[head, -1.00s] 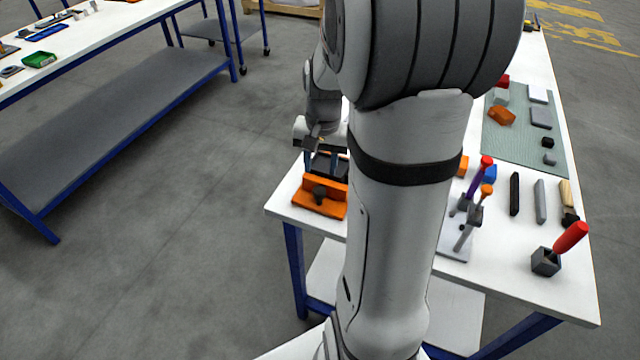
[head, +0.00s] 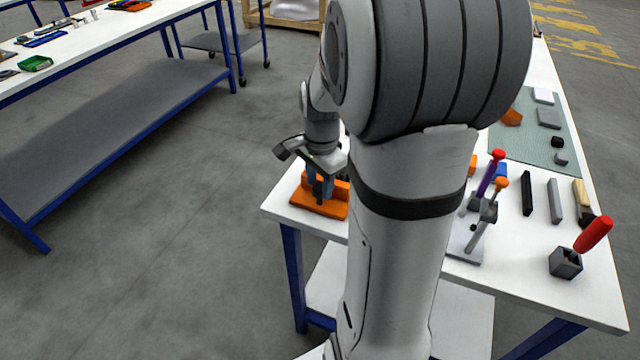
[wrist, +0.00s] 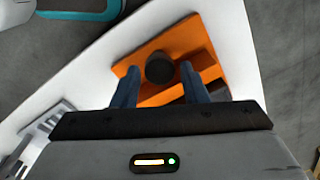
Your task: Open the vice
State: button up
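The orange vice (head: 322,208) sits at the near left corner of the white table in the head view. In the wrist view the orange vice (wrist: 190,40) lies under my gripper, with its dark round knob (wrist: 160,68) showing. My gripper (wrist: 158,75) points down at the vice, its two blue-grey fingers apart, one on each side of the knob. The knob looks free between them, and I cannot tell whether either finger touches it. In the head view my gripper (head: 318,195) is just over the vice and hides part of it.
On the white table (head: 520,280) stand toggle clamps (head: 485,215), a red-handled tool in a dark block (head: 567,262), and several dark and grey bars (head: 527,193). A green mat (head: 535,140) lies farther back. Open floor lies left of the table.

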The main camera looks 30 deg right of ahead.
jog(key=shift+f, duration=0.4)
jog(key=shift+c, duration=0.6)
jog(key=c, duration=0.6)
jog(key=shift+n, duration=0.4)
jog(key=n, duration=0.3)
jog(key=shift+r, duration=0.1)
jog(key=shift+w+n, duration=0.1)
jog(key=shift+n, duration=1.5)
jog(key=shift+d, duration=0.1)
